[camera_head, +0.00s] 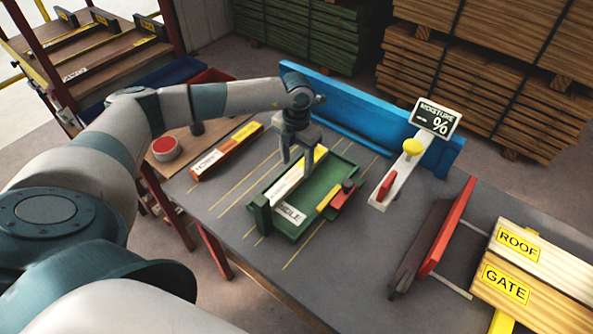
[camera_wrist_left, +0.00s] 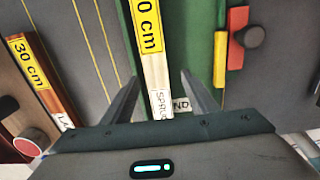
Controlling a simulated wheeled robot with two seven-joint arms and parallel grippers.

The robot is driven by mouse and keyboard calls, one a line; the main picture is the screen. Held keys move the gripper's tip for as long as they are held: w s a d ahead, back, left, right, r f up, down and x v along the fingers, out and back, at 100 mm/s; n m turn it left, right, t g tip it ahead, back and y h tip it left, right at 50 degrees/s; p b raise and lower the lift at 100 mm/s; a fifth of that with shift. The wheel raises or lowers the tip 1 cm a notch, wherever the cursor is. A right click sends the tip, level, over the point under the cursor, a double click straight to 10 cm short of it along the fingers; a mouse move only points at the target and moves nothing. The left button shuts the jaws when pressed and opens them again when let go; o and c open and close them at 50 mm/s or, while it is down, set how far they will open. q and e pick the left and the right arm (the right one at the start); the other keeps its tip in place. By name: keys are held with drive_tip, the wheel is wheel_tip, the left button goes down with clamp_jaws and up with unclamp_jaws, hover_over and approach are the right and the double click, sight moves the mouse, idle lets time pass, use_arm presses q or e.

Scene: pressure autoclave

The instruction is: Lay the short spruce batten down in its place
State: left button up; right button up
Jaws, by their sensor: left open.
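The short spruce batten (camera_head: 285,186) is pale, with a yellow label. It appears to lie lengthwise in the green tray (camera_head: 336,172) on the grey table. In the left wrist view the batten (camera_wrist_left: 154,75) shows a "30 cm" label and the word "SPRUCE". My left gripper (camera_head: 297,160) is over the tray, pointing down. Its fingers (camera_wrist_left: 159,85) are open, one on each side of the batten, with visible gaps. Whether the batten touches the tray floor along its full length is hard to tell. My right gripper is not in view.
A brown "30 cm" batten (camera_head: 225,152) lies left of the tray. A moisture meter (camera_head: 401,175) and blue rail (camera_head: 350,109) stand beyond. A red-and-dark angled piece (camera_head: 437,237) and ROOF and GATE boards (camera_head: 540,268) are at right. The tray has a red clamp (camera_head: 343,197).

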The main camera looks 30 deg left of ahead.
sight(297, 176)
use_arm(q)
wheel_tip(297, 176, up, 8)
drive_tip(key=b, duration=0.2)
drive_tip(key=shift+f, duration=0.15)
idle(0.4)
